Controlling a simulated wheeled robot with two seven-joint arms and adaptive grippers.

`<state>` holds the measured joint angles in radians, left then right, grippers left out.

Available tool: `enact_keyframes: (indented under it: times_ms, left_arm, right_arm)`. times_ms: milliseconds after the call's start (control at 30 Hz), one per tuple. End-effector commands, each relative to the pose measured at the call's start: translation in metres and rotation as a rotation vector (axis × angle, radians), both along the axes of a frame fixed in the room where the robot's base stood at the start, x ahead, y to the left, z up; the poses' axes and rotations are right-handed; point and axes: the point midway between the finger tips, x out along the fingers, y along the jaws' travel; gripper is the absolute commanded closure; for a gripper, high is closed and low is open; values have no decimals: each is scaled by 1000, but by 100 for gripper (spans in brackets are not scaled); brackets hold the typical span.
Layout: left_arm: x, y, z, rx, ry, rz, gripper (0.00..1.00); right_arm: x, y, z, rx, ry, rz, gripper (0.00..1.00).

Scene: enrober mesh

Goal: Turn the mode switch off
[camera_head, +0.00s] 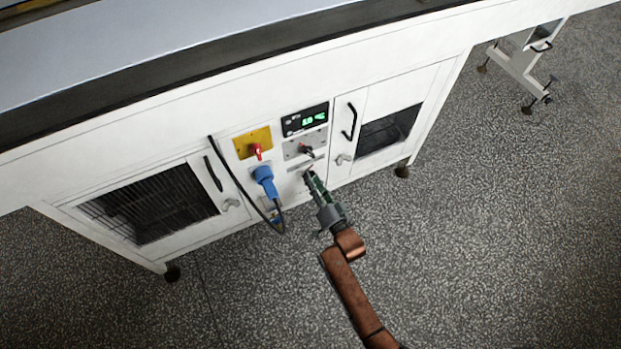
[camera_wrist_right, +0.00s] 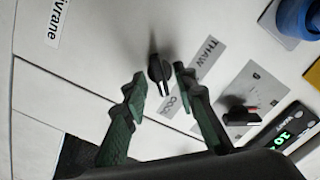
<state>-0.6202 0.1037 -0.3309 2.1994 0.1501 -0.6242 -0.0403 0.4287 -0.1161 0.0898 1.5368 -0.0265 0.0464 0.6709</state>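The mode switch appears to be the black rotary knob (camera_wrist_right: 157,69) in the right wrist view. It has a pale pointer line and sits on a grey plate (camera_wrist_right: 205,62) lettered THAW and COOL. My right gripper (camera_wrist_right: 159,82) is open, with one green finger on either side of the knob. I cannot tell whether the fingers touch it. In the head view my right gripper (camera_head: 308,175) is at the lower part of the control panel and hides this knob. My left gripper is not in view.
Another knob on a grey plate (camera_head: 291,148) is above my gripper, under a green-digit display (camera_head: 305,120). A red switch on a yellow plate (camera_head: 246,137) and a blue plug (camera_head: 265,180) with a hanging black cable (camera_head: 232,175) are to the left. A door handle (camera_head: 350,121) is at the right.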

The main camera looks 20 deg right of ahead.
Motion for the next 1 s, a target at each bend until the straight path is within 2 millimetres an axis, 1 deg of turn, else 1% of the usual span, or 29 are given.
enact_keyframes:
  times_ms: [100, 367, 733, 767, 1000]
  left_arm:
    - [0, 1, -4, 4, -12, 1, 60]
    - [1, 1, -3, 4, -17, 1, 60]
    - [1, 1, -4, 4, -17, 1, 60]
    - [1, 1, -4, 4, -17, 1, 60]
    - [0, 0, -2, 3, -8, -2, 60]
  right_arm:
    - [4, 0, -1, 0, 0, 0, 74]
    - [5, 0, 1, -1, 0, 0, 74]
    - [5, 0, 0, 0, 1, 0, 99]
    - [5, 0, 0, 0, 1, 0, 100]
    - [5, 0, 1, -19, 1, 0, 100]
